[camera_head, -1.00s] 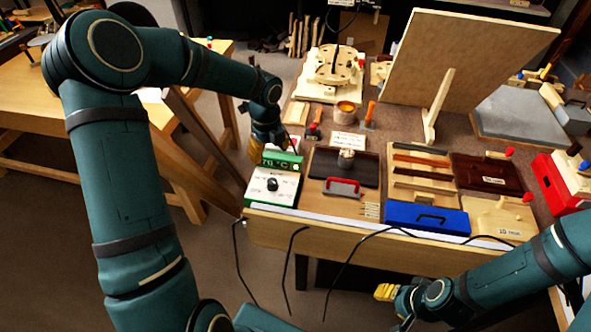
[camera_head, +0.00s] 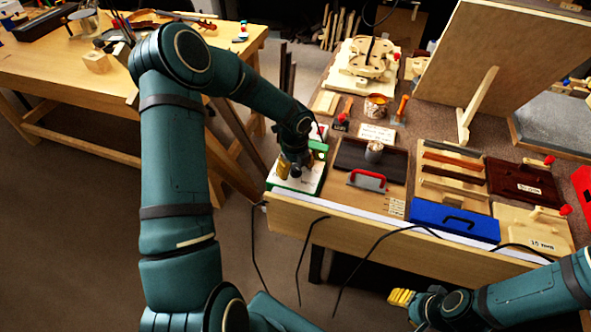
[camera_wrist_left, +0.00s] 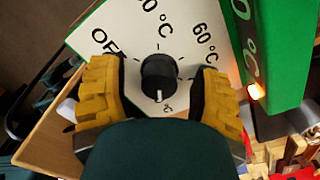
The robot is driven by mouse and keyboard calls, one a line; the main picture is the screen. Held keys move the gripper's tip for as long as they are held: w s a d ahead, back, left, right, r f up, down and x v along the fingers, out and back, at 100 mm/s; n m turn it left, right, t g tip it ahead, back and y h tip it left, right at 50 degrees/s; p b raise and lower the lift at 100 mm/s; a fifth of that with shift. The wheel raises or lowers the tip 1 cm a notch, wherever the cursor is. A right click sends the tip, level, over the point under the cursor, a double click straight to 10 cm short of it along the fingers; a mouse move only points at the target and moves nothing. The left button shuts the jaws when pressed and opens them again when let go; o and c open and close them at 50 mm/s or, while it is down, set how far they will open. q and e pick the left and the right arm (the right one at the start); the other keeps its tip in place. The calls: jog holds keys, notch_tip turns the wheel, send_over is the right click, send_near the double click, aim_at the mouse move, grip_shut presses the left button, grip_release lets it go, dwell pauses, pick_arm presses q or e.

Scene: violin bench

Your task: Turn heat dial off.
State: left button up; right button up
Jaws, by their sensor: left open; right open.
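The heat dial (camera_wrist_left: 160,78) is a black round knob on a white panel (camera_wrist_left: 120,30) with OFF and temperature marks. Its white pointer line points down in the left wrist view, away from OFF (camera_wrist_left: 106,41) at the upper left. My left gripper (camera_wrist_left: 157,72) is open, with yellow fingers on both sides of the dial and gaps visible. In the head view my left gripper (camera_head: 295,166) is over the white and green control box (camera_head: 308,184) and hides the dial. My right gripper (camera_head: 401,298) is open and empty, away from the bench at lower right.
A green display housing (camera_wrist_left: 275,50) stands beside the panel, with a lit orange lamp (camera_wrist_left: 254,92). A red-handled tool (camera_head: 367,181) and a blue box (camera_head: 454,222) lie to the right on the bench. Black cables hang over the front edge.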

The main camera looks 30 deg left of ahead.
pick_arm(q)
jog(key=shift+f, duration=0.1)
grip_shut()
